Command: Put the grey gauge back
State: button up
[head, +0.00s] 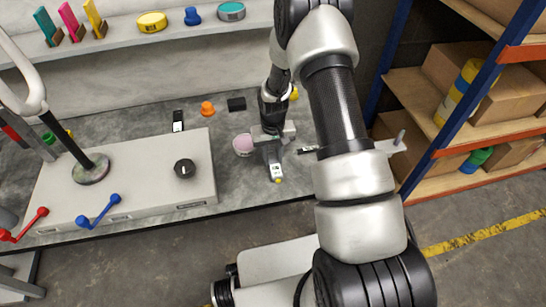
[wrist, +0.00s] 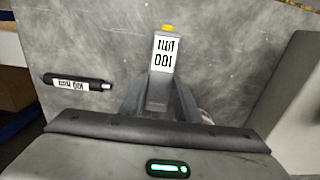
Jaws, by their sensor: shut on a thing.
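The grey gauge (wrist: 163,58) has a white label with dark markings and a yellow tip. My gripper (wrist: 160,98) is shut on its grey lower part, with a finger on each side. In the head view the gauge (head: 276,170) points toward the front edge of the grey worktop (head: 245,185), its yellow tip nearest the edge. I cannot tell whether it touches the worktop or is just above it. My gripper's fingers partly hide its rear end.
A dark pen-like item (wrist: 78,83) with a white label lies beside the gauge. A pink-topped tub (head: 243,145) stands left of my gripper. A pale raised box (head: 140,180) with a black knob (head: 185,168) fills the left. Shelves (head: 410,85) stand right.

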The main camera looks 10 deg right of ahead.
jog(key=o, duration=1.2)
notch_tip(320, 180, up, 17)
jog(key=p, duration=0.3)
jog(key=shift+r+p, duration=0.2)
jog(key=shift+p, duration=0.2)
jog(key=s+r+t, duration=0.2)
jog(key=s+r, duration=0.6)
jog(key=r, duration=0.5)
jog(key=s+r+t, duration=0.2)
jog(key=s+r, duration=0.5)
jog(key=r, duration=0.6)
jog(key=s+r+t, duration=0.2)
jog(key=s+r, duration=0.1)
jog(key=s, duration=0.7)
notch_tip(320, 180, up, 19)
jog(key=p, duration=1.9)
jog(key=shift+w, duration=0.1)
